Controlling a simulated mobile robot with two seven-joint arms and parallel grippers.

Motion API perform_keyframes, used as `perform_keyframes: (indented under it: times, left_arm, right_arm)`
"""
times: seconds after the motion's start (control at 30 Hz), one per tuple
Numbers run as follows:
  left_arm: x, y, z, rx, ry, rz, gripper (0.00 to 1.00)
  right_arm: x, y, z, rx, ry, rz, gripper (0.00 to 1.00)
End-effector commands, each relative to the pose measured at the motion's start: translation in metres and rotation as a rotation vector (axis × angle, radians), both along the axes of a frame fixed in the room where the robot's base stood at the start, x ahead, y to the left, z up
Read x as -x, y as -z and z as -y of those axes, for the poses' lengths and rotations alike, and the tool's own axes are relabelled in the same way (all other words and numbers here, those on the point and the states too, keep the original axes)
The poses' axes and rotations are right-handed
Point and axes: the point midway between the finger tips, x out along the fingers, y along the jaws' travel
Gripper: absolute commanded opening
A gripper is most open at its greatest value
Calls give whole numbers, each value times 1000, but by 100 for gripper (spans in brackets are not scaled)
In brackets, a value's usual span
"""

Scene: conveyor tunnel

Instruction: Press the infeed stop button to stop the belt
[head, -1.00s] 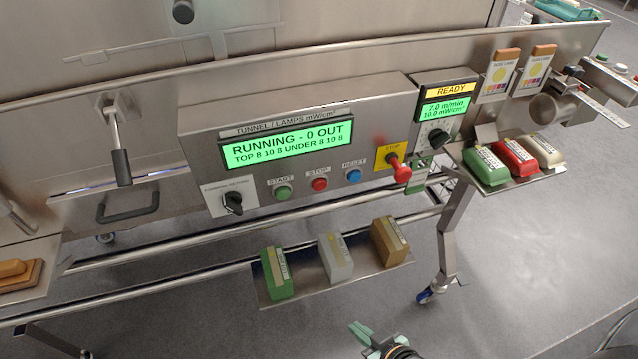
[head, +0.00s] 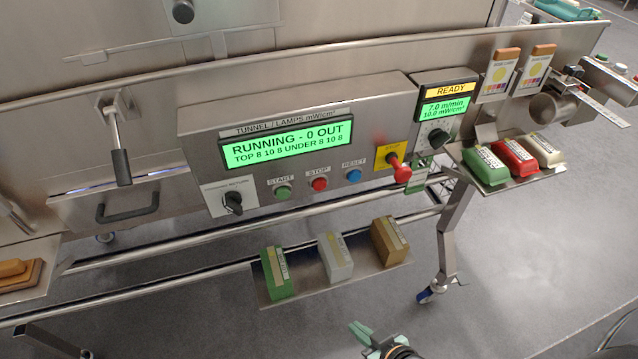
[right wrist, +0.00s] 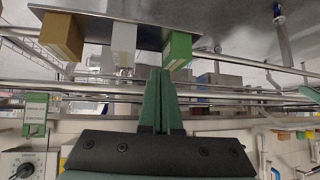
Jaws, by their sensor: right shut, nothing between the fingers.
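The grey control panel (head: 300,110) has a small red STOP button (head: 319,184) between a green START button (head: 283,193) and a blue RESET button (head: 353,175). A larger red mushroom button (head: 401,174) stands out from a yellow STOP plate (head: 386,157) to their right. No label reading "infeed" is legible, so I cannot tell which is the infeed stop. The display (head: 288,142) reads RUNNING - 0 OUT. My right gripper (head: 363,333) is low at the bottom edge, well below the buttons and apart from them. In the right wrist view its green fingers (right wrist: 160,95) are together and empty. My left gripper is out of view.
A shelf (head: 335,285) below the panel holds green, white and brown blocks. A right-hand shelf (head: 520,184) holds green, red and cream blocks. A small box (head: 604,82) with buttons is at the far right. Rails (head: 180,245) run below the panel; open floor lies right of the leg.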

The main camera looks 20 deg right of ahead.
Motion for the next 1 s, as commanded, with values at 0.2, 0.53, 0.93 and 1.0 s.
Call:
perform_keyframes:
  times: [0.2,0.53,0.93,1.0]
  left_arm:
    - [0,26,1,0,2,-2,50]
    - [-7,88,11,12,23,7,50]
    - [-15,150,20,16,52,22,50]
    - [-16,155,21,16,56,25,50]
  right_arm:
    - [-32,0,-6,-63,32,122,0]
    - [-124,-50,-18,-357,122,614,0]
    - [-148,-132,-10,-749,125,1177,0]
    - [-145,-141,-7,-797,118,1242,0]
